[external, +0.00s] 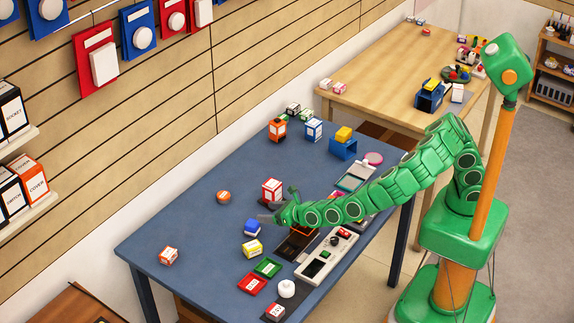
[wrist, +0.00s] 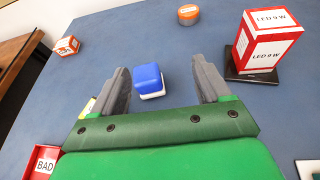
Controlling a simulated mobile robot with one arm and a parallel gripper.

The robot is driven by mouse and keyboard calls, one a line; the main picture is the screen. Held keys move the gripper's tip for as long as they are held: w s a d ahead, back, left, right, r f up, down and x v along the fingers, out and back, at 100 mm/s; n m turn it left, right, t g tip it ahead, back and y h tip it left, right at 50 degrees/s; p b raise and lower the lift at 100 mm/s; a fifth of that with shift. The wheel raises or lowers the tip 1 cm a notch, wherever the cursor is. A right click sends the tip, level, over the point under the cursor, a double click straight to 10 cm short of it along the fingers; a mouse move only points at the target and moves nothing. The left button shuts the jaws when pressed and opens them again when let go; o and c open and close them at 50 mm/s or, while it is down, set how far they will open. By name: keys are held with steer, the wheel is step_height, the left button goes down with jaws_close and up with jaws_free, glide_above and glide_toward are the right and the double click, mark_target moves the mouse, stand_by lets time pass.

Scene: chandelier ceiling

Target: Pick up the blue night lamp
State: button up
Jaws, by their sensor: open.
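The blue night lamp appears to be the small rounded blue block on a white base (external: 251,227), standing on the blue table (external: 190,225). In the wrist view the blue block (wrist: 147,77) shows between my two grey fingers, nearer the left one. My gripper (external: 266,218) is open and empty, just to the right of the block in the external view. My gripper also shows in the wrist view (wrist: 160,75), with its fingers spread on either side of the block. I cannot tell how far above the table the fingertips are.
A red-and-white LED box (wrist: 268,38) stands on a dark pad right of the fingers. A yellow-and-white box (external: 252,248) sits close to the block. The table's left part is mostly clear.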

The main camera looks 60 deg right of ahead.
mark_target(258, 224)
steer(key=shift+s+a+f+n+y, duration=0.15)
steer(key=shift+s+a+f+n, duration=0.15)
steer(key=shift+s+a+f, duration=0.25)
steer(key=shift+s+a+f+n+y, duration=0.15)
steer(key=shift+s+a+f+n, duration=0.2)
steer(key=shift+a+f, duration=0.25)
steer(key=shift+w+f, duration=0.1)
steer(key=shift+f, duration=0.1)
steer(key=shift+x, duration=1.05)
steer(key=shift+w+a+f, duration=0.25)
steer(key=shift+w+f, duration=0.4)
steer(key=shift+w, duration=0.25)
steer(key=shift+x, duration=1.5)
steer(key=c, duration=1.1)
steer(key=shift+o, duration=0.2)
